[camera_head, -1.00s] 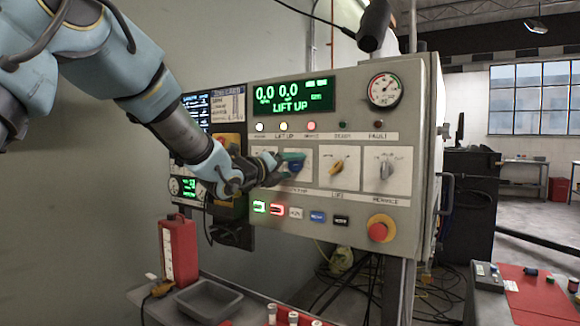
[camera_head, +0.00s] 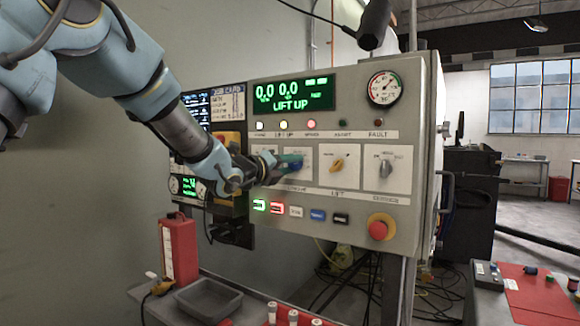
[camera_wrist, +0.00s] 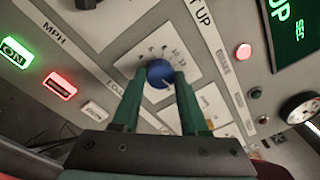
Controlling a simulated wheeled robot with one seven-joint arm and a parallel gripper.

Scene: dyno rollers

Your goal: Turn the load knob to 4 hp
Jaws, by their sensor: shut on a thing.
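The load knob (camera_wrist: 160,74) is a round blue knob on a white scale plate with small printed numbers. In the wrist view my gripper (camera_wrist: 157,82) has its two green fingers closed on the knob's sides. In the head view the blue knob (camera_head: 296,163) shows at the tip of my gripper (camera_head: 284,163), on the left part of the control panel (camera_head: 345,206). The scale is partly legible, and I cannot tell exactly which number the knob points to. The green display (camera_head: 290,95) reads 0.0, 0.0 and LIFT UP.
A yellow knob (camera_head: 338,165) and a grey knob (camera_head: 386,168) sit to the right on the panel. Lit buttons (camera_head: 277,208) and a red emergency stop (camera_head: 379,229) are below. A grey tray (camera_head: 208,299) and a red box (camera_head: 178,250) are on the bench below.

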